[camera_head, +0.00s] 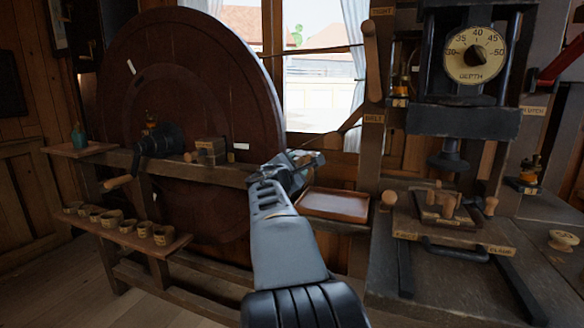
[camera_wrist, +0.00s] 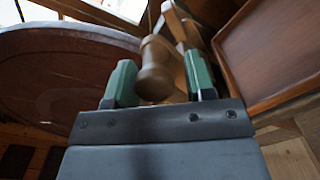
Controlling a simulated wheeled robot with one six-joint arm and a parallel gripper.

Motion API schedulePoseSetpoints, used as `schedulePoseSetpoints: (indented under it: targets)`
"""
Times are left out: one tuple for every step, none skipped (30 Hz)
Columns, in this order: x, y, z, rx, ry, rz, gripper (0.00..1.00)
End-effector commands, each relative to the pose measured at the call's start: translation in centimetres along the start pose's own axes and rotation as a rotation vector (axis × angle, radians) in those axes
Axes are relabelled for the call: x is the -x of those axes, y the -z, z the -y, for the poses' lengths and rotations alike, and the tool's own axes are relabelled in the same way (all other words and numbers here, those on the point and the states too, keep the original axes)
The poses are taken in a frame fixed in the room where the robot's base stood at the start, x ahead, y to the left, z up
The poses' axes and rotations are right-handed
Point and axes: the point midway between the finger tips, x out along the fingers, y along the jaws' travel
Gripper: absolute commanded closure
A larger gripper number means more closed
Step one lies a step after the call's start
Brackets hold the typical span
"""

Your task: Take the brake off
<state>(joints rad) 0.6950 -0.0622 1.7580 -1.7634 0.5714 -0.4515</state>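My gripper (camera_head: 296,168) is stretched out in front of the big dark-red wheel (camera_head: 200,75). In the wrist view its two green-padded fingers (camera_wrist: 160,85) are apart. A turned wooden handle (camera_wrist: 155,72) shows in the gap between them, nearer the left finger, with clear room to the right finger. I cannot tell whether it touches the left finger. In the head view my gripper hides this handle. No brake label can be read, so I cannot tell for certain that this handle is the brake.
An empty wooden tray (camera_head: 335,205) lies just right of my gripper and also shows in the wrist view (camera_wrist: 262,50). A press with a depth dial (camera_head: 475,55) stands at the right. Several small cups (camera_head: 125,226) stand on a low shelf at the left.

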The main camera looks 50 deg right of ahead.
Motion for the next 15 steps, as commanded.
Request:
schedulePoseSetpoints:
  targets:
    - [0.0, 0.0, 0.0, 0.001, -0.001, -0.001, 0.46]
    - [0.0, 0.1, -0.1, 0.001, -0.002, -0.001, 0.43]
    - [0.1, 0.1, -0.1, 0.001, -0.003, -0.002, 0.39]
    - [0.1, 0.1, -0.1, 0.001, -0.003, -0.003, 0.37]
    - [0.1, 0.2, -0.2, 0.001, -0.004, -0.004, 0.37]
    - [0.1, 0.2, -0.2, 0.001, -0.005, -0.004, 0.37]
    - [0.1, 0.2, -0.2, 0.002, -0.005, -0.005, 0.37]
    - [0.1, 0.2, -0.2, 0.002, -0.006, -0.005, 0.37]
    - [0.1, 0.2, -0.3, 0.002, -0.006, -0.005, 0.37]
    - [0.2, 0.2, -0.3, 0.002, -0.006, -0.005, 0.37]
    - [0.2, 0.2, -0.3, 0.002, -0.007, -0.005, 0.37]
    - [0.4, 0.2, -0.3, 0.002, -0.007, -0.005, 0.37]
    - [0.6, 0.2, -0.3, 0.002, -0.008, -0.005, 0.37]
    - [0.8, 0.2, -0.4, 0.001, -0.009, -0.005, 0.37]
    - [1.3, 0.2, -0.4, 0.001, -0.009, -0.007, 0.37]
